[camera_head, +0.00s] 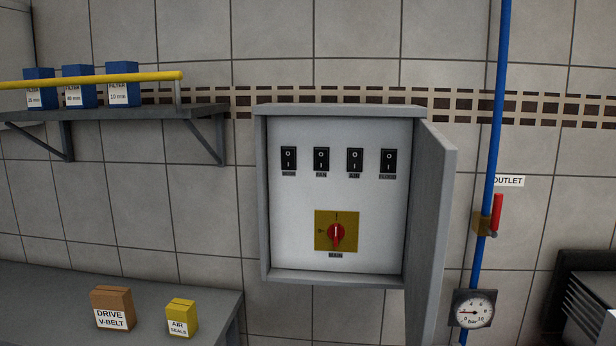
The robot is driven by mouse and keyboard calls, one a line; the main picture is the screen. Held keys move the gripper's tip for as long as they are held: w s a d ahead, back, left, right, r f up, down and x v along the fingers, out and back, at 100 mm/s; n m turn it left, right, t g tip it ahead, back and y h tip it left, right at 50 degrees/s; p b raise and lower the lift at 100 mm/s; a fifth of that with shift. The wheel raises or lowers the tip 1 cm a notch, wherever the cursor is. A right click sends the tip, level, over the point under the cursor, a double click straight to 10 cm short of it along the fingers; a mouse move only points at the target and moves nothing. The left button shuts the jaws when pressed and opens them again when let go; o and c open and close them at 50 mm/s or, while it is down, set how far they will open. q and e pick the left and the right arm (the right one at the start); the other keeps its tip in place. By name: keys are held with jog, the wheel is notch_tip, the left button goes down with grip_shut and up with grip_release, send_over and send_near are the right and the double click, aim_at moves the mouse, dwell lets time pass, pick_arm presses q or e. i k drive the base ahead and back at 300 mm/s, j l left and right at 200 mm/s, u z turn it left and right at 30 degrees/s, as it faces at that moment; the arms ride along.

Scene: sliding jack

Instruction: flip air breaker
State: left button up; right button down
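The air breaker (355,160) is a black rocker switch with a small label reading AIR under it. It is third from the left in a row of similar black switches inside an open grey wall cabinet (262,200). Its face shows a circle mark at the top and a line mark at the bottom; I cannot tell which end is pressed in. Below the row, a red rotary knob (336,234) sits on a yellow plate labelled MAIN, its handle upright. Neither of my grippers is in view.
The cabinet door (432,240) stands open on the right. A blue pipe (490,130) with a red-handled valve (497,212) and a gauge (474,308) runs right of it. A shelf (110,115) and a bench (50,300) with boxes are at left. Space before the switches looks clear.

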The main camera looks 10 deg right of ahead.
aim_at(355, 155)
jog(key=i+j, duration=0.85)
jog(key=i+j+z, duration=0.05)
